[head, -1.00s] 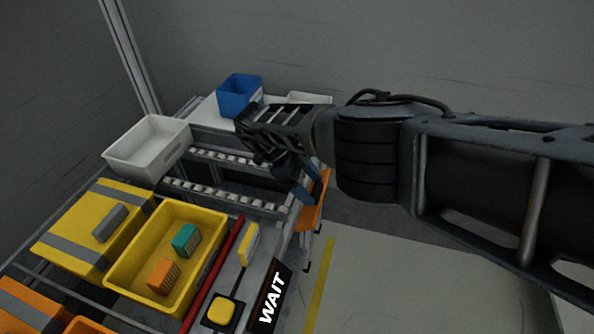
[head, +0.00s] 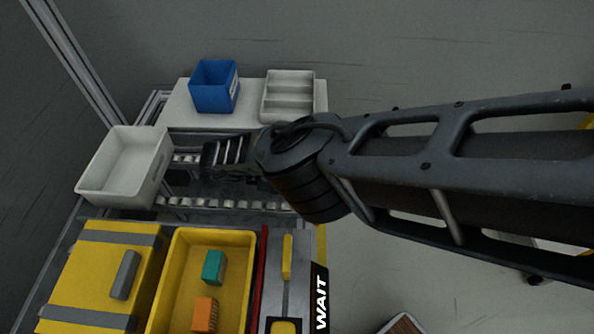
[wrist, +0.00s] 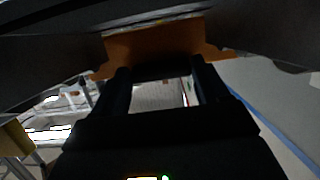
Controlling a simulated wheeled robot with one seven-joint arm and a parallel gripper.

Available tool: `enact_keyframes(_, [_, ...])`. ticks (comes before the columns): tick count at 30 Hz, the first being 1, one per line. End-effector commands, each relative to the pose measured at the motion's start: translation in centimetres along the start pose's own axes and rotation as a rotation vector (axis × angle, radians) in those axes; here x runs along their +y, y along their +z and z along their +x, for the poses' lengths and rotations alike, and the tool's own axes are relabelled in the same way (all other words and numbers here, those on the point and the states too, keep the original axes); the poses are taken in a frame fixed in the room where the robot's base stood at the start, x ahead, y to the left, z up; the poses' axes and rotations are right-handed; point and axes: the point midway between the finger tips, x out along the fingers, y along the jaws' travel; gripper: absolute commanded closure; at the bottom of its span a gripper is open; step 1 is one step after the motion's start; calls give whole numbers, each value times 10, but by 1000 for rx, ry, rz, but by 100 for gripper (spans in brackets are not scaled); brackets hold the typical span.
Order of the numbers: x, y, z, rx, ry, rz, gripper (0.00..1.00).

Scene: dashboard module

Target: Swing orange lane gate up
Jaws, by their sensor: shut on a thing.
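The orange lane gate (wrist: 150,45) shows in the wrist view as a flat orange panel across the top, right at my fingertips. My gripper (wrist: 163,73) is shut on this orange part; a dark bar lies between the two fingers there. The exact contact is dark and hard to make out. In the head view my arm reaches in from the right over the roller lanes (head: 225,205), and the gate and the fingertips cannot be made out there.
A white bin (head: 120,170) stands left of the lanes. A blue bin (head: 213,88) and a white divided tray (head: 290,95) sit behind. A yellow tote (head: 180,285) with teal and orange blocks is in front, beside a red bar (head: 262,270).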

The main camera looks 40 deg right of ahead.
Motion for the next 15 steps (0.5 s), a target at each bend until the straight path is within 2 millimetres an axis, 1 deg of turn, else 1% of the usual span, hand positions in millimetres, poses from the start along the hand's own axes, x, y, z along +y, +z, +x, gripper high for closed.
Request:
enact_keyframes(1, [2,4,5,0,0,-2,80])
enact_keyframes(13, [2,5,6,4,2,-3,80])
enact_keyframes(14, [2,5,6,4,3,-3,25])
enact_keyframes(15, [2,5,6,3,3,-4,21])
